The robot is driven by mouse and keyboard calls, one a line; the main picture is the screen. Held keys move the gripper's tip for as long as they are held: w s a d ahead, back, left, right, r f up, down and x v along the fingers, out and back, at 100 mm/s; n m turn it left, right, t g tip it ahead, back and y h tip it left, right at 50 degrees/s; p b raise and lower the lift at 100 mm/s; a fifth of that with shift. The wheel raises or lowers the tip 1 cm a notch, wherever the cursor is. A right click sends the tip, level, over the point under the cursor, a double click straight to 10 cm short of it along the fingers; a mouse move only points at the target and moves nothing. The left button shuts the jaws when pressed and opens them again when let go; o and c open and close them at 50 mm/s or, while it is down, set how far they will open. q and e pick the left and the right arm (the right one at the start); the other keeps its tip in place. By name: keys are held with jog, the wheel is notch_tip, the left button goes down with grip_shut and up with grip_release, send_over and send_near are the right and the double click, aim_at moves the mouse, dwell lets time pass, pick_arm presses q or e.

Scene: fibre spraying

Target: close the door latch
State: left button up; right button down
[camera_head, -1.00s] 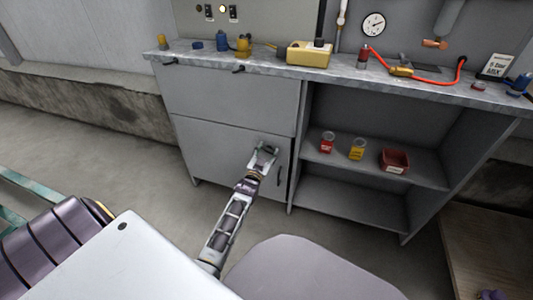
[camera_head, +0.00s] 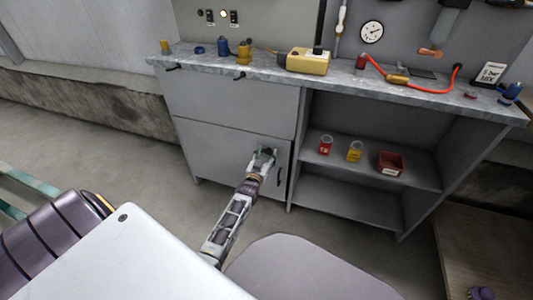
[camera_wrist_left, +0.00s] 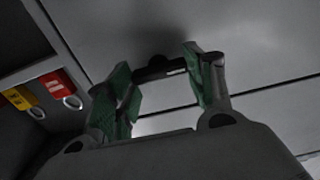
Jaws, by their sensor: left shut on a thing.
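The grey lower-left cabinet door (camera_head: 215,150) sits flush in its frame, with a dark vertical handle (camera_head: 278,177) near its right edge. My left gripper (camera_head: 263,153) is at the upper right of this door. In the left wrist view, the green-padded fingers of my left gripper (camera_wrist_left: 165,80) are on either side of a small black latch (camera_wrist_left: 155,70) near the door seam, and are shut on it. The fingers partly hide the latch in the head view. My right gripper is not in view.
The worktop (camera_head: 210,60) above carries a yellow box (camera_head: 308,61) and a red hose (camera_head: 425,90). Bare floor lies left of the cabinet.

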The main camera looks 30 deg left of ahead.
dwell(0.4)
pick_arm(q)
jog(key=o, duration=1)
jog(key=shift+s, duration=0.1)
jog(key=v, duration=1.1)
jog(key=shift+s, duration=0.35)
jog(key=shift+d+f, duration=0.1)
